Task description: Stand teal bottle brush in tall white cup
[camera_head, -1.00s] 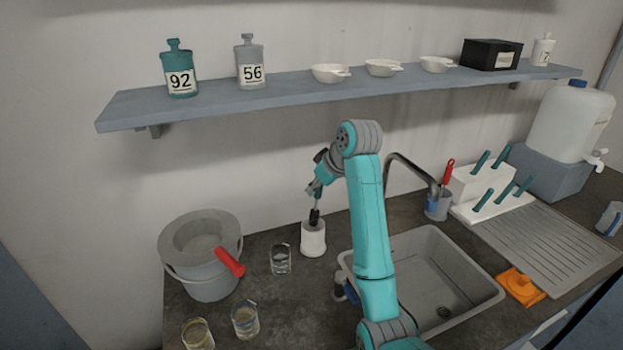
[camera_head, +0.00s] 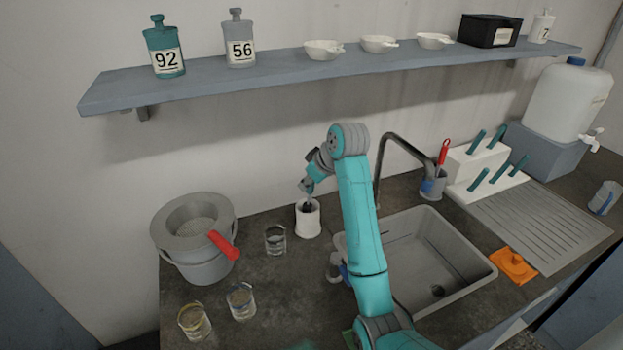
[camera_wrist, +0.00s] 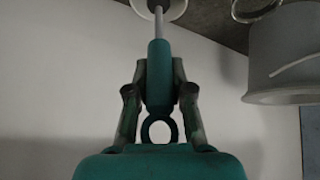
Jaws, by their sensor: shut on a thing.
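The teal bottle brush shows its teal handle with a ring end (camera_wrist: 160,85) in the wrist view, and its thin pale shaft runs away toward the white cup. The tall white cup (camera_head: 307,223) stands upright on the counter left of the sink; its rim area also shows at the top of the wrist view (camera_wrist: 172,8). In the head view the brush's dark head is down inside the cup's mouth. My gripper (camera_wrist: 160,92) is shut on the brush handle, above the cup; in the head view it (camera_head: 308,186) is small and partly hidden.
A glass beaker (camera_head: 275,239) stands close left of the cup, and a grey bucket (camera_head: 197,262) with a red-handled sieve stands farther left. Two more glasses (camera_head: 241,301) are in front. The sink (camera_head: 415,260) and faucet (camera_head: 403,140) are to the right. A shelf (camera_head: 330,72) hangs above.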

